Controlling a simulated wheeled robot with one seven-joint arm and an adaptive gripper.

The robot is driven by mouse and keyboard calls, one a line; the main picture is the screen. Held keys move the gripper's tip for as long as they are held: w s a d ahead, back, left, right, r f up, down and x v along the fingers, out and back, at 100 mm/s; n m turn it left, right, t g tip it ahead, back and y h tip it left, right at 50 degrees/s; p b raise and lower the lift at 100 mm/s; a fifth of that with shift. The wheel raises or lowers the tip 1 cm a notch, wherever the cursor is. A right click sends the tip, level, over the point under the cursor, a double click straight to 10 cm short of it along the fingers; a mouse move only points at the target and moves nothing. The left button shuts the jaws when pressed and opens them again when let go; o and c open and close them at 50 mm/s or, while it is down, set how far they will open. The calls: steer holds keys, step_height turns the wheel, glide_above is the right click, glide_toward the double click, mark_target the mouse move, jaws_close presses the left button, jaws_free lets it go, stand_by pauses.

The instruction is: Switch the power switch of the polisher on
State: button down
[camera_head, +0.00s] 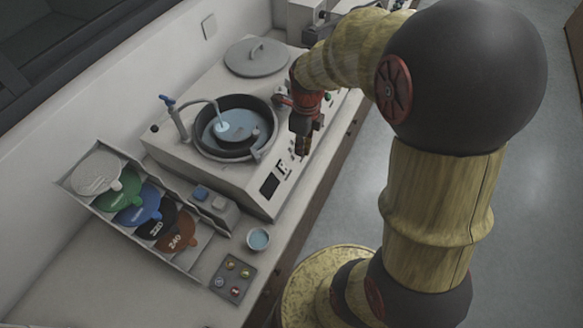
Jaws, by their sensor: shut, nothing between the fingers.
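The polisher (184,163) is a pale bench machine with a dark round bowl, a blue-grey disc inside and a tap with a blue handle. Its sloped front panel (258,204) carries a dark display and several small controls. My gripper (302,150) is shut and empty, pointing down at the panel just right of the bowl. Its fingertips are at or close above the panel; I cannot tell if they touch it. The power switch is too small to make out for certain, and my gripper hides part of the panel.
A grey lid (258,58) lies behind the bowl. A rack (88,200) of coloured discs stands at left. A small cup (258,239) and a dark tray (233,279) with several round samples are near the bench's front edge. The floor at right is clear.

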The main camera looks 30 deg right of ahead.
stand_by(0.3)
glide_above(291, 180)
steer(key=shift+s+d+f+b, duration=0.1)
steer(key=shift+f+b, duration=0.3)
steer(key=shift+f, duration=6)
steer(key=shift+f, duration=0.45)
steer(key=shift+r, duration=0.2)
